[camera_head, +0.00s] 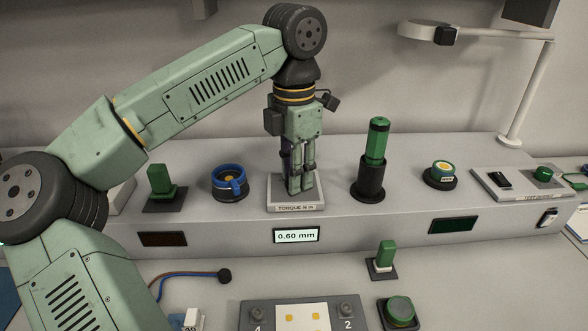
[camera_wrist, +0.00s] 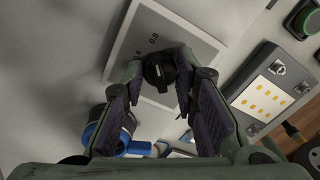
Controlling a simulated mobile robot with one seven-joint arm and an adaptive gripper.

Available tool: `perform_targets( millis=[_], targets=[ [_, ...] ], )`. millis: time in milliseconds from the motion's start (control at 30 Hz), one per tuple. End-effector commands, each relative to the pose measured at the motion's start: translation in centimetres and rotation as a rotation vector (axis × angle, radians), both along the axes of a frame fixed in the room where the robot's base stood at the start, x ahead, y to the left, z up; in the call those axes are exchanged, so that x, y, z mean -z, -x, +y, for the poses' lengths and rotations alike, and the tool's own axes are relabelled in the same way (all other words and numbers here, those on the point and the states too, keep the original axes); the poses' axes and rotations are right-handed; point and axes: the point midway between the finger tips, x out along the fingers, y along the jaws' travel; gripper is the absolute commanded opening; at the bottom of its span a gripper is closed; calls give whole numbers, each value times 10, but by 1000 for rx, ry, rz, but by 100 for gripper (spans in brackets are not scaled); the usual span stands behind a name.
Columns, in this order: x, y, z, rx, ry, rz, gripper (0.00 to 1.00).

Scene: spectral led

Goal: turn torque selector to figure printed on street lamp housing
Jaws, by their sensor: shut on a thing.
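The torque selector is a black knob (camera_wrist: 158,70) on a pale plate (camera_wrist: 196,40), seen in the wrist view, with small printed figures such as 0.8 beside it. In the head view the plate (camera_head: 296,207) is labelled TORQUE, and the knob is hidden behind the fingers. My gripper (camera_head: 297,188) points straight down over the plate, shut on the knob; in the wrist view its fingers (camera_wrist: 160,85) stand on both sides of it. A grey housing with a yellow-chip panel (camera_head: 302,318) is at the front, marked 4 and 2. I cannot tell whether it is the street lamp housing.
A display (camera_head: 296,236) below the plate reads 0.60, its unit unclear. A blue-ringed holder (camera_head: 230,182) stands left of my gripper, and a green-handled tool in a black holder (camera_head: 372,165) stands right. Green switches (camera_head: 162,183) and a white lamp arm (camera_head: 530,85) are farther out.

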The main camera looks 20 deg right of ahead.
Motion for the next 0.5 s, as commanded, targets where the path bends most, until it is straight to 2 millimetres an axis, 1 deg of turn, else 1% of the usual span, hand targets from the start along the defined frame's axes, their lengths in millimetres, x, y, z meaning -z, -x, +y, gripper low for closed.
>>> perform_targets(
  millis=[433,467,500],
  targets=[
    [0,0,0,13,1,0,0],
    [0,0,0,13,0,0,28],
    [0,0,0,13,0,0,30]
  ],
)
